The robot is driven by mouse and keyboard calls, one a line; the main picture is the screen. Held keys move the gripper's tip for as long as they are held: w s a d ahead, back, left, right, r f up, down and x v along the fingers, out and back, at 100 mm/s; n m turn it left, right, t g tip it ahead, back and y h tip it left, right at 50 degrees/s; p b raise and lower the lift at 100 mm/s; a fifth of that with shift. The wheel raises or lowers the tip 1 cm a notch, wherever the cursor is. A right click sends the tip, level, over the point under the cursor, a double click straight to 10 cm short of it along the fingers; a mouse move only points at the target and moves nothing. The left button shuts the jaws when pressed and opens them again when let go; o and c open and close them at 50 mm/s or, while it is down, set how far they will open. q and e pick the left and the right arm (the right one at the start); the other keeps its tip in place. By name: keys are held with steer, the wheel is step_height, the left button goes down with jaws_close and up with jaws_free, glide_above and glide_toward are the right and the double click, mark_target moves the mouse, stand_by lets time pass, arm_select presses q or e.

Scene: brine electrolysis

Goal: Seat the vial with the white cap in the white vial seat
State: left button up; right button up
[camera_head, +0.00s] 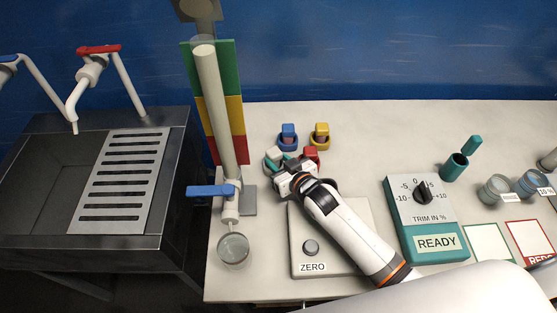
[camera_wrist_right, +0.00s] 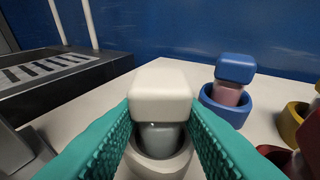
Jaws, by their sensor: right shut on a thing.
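The vial with the white cap (camera_wrist_right: 160,92) stands upright between the teal fingers of my right gripper (camera_wrist_right: 162,135) in the right wrist view. The fingers are shut on it from both sides. The white vial seat (camera_wrist_right: 158,168) is a ring directly below, and the vial's grey-blue lower body goes down inside its rim. The vial's bottom is hidden, so I cannot tell if it rests fully down. In the head view my right gripper (camera_head: 284,168) is at the vial cluster and partly covers this vial and seat. My left gripper is not in view.
Close by stand a blue-capped vial in a blue seat (camera_head: 289,143), a yellow seat with its vial (camera_head: 320,143) and a red one (camera_head: 311,156). A burette column (camera_head: 215,110) with a blue valve stands left. The ZERO plate (camera_head: 300,225) lies under my right arm.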

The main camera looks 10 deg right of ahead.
stand_by(0.8)
steer(key=shift+f, duration=0.1)
steer(key=o, duration=1.1)
steer(key=shift+c, duration=0.2)
